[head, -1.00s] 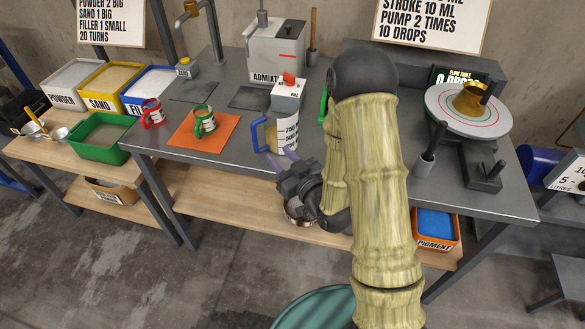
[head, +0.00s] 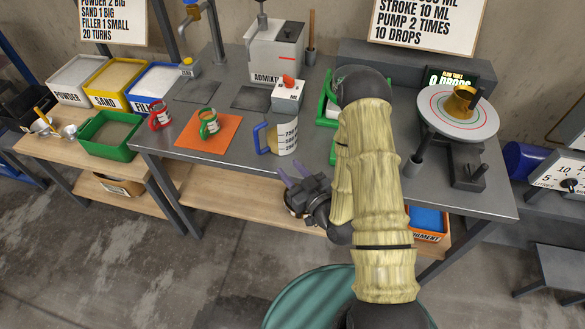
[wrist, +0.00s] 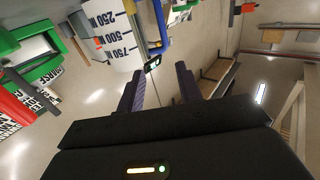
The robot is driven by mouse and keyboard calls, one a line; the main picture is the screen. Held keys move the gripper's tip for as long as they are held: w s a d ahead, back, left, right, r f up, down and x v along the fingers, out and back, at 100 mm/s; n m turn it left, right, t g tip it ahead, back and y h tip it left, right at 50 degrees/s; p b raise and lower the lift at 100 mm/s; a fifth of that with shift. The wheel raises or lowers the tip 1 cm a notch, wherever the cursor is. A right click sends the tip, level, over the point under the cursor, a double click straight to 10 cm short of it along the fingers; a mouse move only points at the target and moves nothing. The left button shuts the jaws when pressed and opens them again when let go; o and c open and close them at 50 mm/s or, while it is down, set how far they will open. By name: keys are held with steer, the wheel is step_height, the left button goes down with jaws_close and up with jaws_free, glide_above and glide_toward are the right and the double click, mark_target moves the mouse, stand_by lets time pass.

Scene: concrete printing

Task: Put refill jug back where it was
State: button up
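The refill jug (head: 286,139) is a white jug with black volume marks and a blue handle. It stands upright on the grey table near the front edge, right of the orange mat. In the wrist view the jug (wrist: 113,42) shows at upper left, sideways, with its marks readable. My gripper (head: 291,172) is just in front of the table edge, below the jug in the picture. Its two purple fingers are apart with nothing between them, also in the wrist view (wrist: 160,84). The fingers do not touch the jug.
An orange mat (head: 226,137) holds a green-handled cup (head: 209,123); a red-handled cup (head: 160,116) stands left of it. Behind the jug is a small white box with a red knob (head: 287,95). A flow table (head: 450,122) stands at right. A green-framed item is partly hidden by my arm.

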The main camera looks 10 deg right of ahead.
steer(key=shift+s+a, duration=0.1)
steer(key=shift+s, duration=0.05)
stand_by(0.5)
steer(key=s+d+r+m+g+h, duration=0.2)
steer(key=d+r+g+h, duration=0.3)
steer(key=d+g+h, duration=0.35)
steer(key=s+r+m+g, duration=0.3)
steer(key=s+r, duration=0.3)
steer(key=s, duration=0.4)
steer(key=shift+s+d+m+g, duration=0.25)
steer(key=shift+d+m+g, duration=0.15)
steer(key=shift+g, duration=0.45)
